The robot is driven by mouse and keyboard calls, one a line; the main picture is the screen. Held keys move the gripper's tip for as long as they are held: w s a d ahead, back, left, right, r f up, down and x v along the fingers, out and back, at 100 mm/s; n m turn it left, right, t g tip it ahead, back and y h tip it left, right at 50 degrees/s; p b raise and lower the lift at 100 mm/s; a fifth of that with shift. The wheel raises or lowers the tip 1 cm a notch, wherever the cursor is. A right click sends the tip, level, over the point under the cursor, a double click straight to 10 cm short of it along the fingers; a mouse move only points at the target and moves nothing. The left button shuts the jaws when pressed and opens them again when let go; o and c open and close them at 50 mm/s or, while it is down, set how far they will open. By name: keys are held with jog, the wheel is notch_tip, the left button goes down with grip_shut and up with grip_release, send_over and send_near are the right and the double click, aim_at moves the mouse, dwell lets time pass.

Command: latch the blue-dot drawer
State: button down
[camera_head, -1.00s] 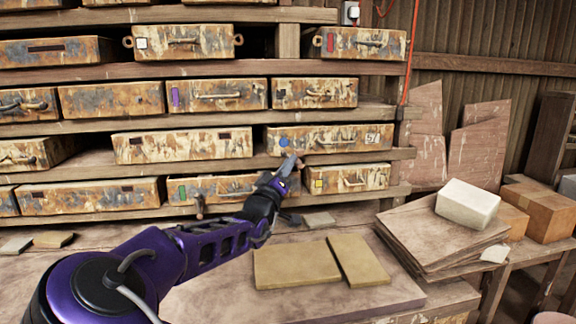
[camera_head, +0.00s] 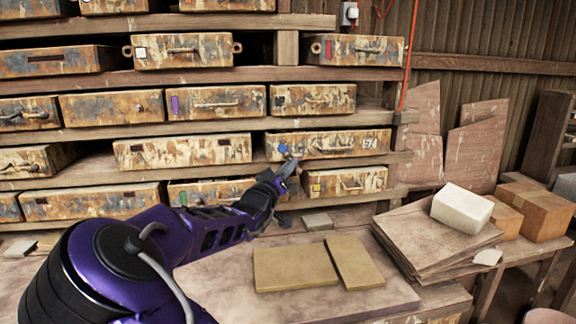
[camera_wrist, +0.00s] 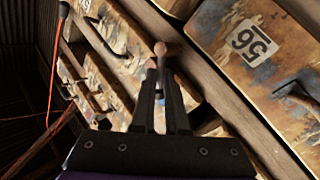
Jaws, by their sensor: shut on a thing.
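The blue-dot drawer (camera_head: 335,143) is a rusty, mottled drawer on the shelf rack, with a blue dot at its left, a handle and a white number label at its right. My gripper (camera_head: 290,165) is just below and right of the dot, in front of the drawer's lower left. In the wrist view my gripper (camera_wrist: 161,92) is shut on a small brown-tipped piece (camera_wrist: 160,48), perhaps a latch knob. The rest of this piece is hidden by the fingers. I cannot tell whether the drawer is fully in. A drawer front labelled 56 (camera_wrist: 285,65) fills the wrist view's upper right.
Below is a yellow-marked drawer (camera_head: 346,183); my forearm partly covers a green-marked drawer (camera_head: 183,196). The bench below holds two tan tiles (camera_head: 297,266). Stacked boards (camera_head: 425,235) with a white block (camera_head: 462,206) stand at the right. An orange cable (camera_head: 409,70) hangs beside the rack.

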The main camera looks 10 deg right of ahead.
jog(key=c, duration=0.9)
grip_release()
jog(key=p+v, duration=0.2)
jog(key=v, duration=1.5)
jog(key=shift+s+a+f, duration=0.1)
jog(key=shift+a, duration=0.05)
